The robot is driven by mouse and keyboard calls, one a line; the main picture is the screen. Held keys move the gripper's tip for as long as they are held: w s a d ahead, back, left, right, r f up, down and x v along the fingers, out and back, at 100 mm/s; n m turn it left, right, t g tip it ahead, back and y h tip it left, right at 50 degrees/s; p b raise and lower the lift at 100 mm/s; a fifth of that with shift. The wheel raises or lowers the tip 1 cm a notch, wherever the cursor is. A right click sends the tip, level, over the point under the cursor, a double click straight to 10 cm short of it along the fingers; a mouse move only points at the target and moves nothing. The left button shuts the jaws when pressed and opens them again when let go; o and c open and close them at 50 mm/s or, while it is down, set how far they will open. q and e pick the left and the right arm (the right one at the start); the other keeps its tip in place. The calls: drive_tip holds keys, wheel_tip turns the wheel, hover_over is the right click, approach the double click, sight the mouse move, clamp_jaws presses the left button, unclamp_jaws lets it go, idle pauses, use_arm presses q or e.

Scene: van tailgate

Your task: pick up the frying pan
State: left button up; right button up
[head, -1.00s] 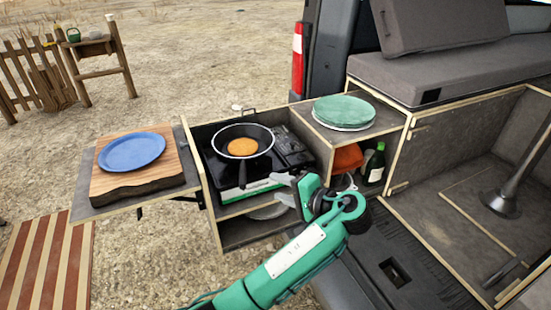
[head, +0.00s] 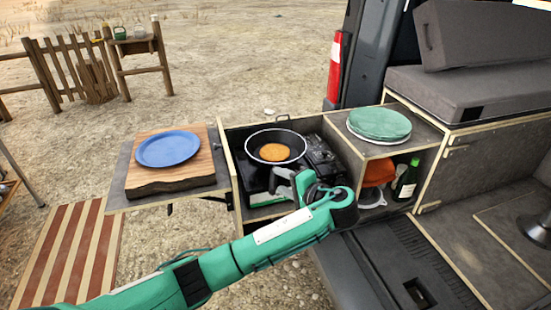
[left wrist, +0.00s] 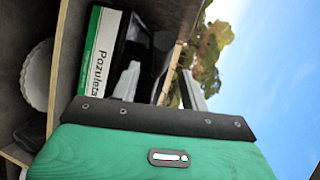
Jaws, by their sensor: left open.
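The black frying pan (head: 294,146) sits on the stove, with a round brown pancake (head: 274,152) inside. Its handle is largely hidden behind my left gripper in the head view. My left gripper (head: 287,180) is open, close to the near side of the pan where the handle lies. I cannot tell whether its fingers are around the handle. In the left wrist view, the grey fingers (left wrist: 158,88) reach past the stove's front, which carries a green and white label (left wrist: 100,62). The pan is not clear there. My right gripper is not in view.
Left of the stove (head: 322,152), a blue plate (head: 168,148) lies on a wooden board (head: 160,180). To the right, green plates (head: 379,123) stand on a box top, above a bottle (head: 405,180) and an orange item (head: 378,171). Drawer walls edge the stove.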

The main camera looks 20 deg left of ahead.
use_arm(q)
drive_tip(key=shift+x, duration=1.5)
clamp_jaws()
